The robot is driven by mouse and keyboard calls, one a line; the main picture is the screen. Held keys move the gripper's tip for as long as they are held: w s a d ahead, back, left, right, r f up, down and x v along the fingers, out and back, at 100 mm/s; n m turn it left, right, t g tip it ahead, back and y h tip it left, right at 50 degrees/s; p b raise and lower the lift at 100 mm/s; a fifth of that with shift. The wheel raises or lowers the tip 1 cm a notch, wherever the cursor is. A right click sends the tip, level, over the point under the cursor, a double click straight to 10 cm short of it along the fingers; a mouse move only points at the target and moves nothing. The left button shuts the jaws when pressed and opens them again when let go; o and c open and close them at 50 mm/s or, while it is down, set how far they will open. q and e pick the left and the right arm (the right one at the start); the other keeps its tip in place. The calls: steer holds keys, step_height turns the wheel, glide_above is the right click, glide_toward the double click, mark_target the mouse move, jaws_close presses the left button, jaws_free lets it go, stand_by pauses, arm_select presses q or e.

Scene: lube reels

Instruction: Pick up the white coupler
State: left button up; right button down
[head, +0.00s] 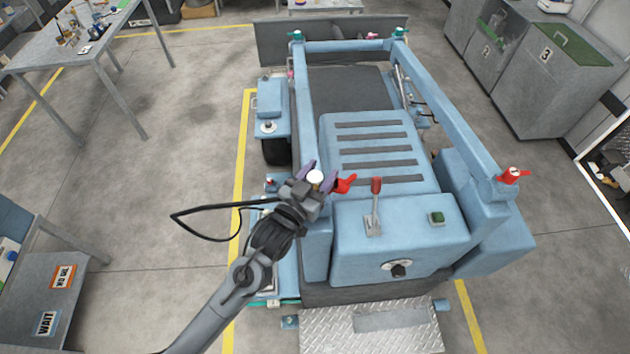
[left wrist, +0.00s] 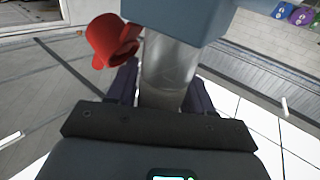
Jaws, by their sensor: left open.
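A white round top (head: 315,177), which looks like the white coupler, shows at the near left corner of the blue machine. My left gripper (head: 312,172) is there, its purple fingers open on either side of it. In the left wrist view a pale metallic cylinder (left wrist: 168,72) stands between the open fingers of my left gripper (left wrist: 163,88), below a blue part (left wrist: 185,18). I cannot tell whether the fingers touch it. A red piece (head: 345,184) sits just right of the gripper, and it also shows in the left wrist view (left wrist: 110,42). My right gripper is out of view.
A tread-plate step (head: 330,333) is in front. Open floor lies to the left.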

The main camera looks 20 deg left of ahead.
arm_select(q)
steer(key=shift+c, duration=0.3)
steer(key=c, duration=0.7)
steer(key=shift+c, duration=0.3)
steer(key=shift+r, duration=0.1)
